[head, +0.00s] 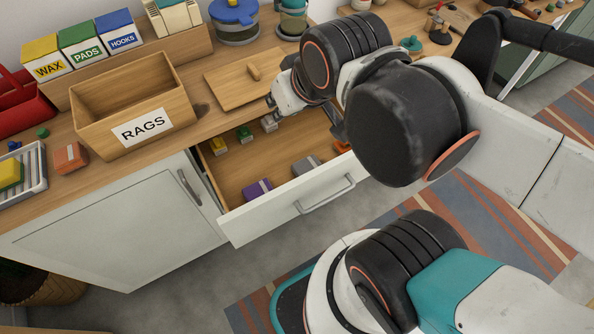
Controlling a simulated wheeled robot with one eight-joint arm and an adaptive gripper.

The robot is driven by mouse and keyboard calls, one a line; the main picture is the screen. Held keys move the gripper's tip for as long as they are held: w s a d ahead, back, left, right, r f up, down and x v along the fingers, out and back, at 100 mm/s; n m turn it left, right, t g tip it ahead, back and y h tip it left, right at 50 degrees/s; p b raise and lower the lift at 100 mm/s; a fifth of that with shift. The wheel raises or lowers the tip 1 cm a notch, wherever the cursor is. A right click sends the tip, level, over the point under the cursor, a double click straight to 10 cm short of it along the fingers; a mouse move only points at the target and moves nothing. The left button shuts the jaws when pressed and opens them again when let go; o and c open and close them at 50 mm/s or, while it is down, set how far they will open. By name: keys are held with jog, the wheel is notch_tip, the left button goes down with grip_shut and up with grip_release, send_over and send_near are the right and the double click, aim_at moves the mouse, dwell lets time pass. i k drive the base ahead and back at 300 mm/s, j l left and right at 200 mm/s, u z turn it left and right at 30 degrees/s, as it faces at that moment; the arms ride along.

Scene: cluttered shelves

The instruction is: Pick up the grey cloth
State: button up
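A grey folded cloth (306,166) lies in the open drawer (236,186), between a purple cloth (257,189) and an orange one (342,147). A paler grey piece (269,123) shows at the back of the drawer, close below my arm's white end part; I cannot tell whether it is a second cloth. My gripper (337,126) is over the drawer's back right area, apart from the front grey cloth. It is mostly hidden behind my arm's thick black joints, and its fingers cannot be made out clearly.
A yellow cloth (218,146) and a green one (244,134) lie at the drawer's back left. A wooden box labelled RAGS (88,102) stands on the counter, left of a wooden board (238,87). The drawer front with its handle (325,195) sticks out over the floor.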

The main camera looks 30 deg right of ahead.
aim_at(307, 165)
jog(key=j+z, duration=0.25)
jog(key=j, duration=0.4)
jog(key=j+z, duration=0.25)
jog(key=j, duration=0.4)
jog(key=k+j+z, duration=0.25)
jog(key=j, duration=0.4)
jog(key=i, duration=0.1)
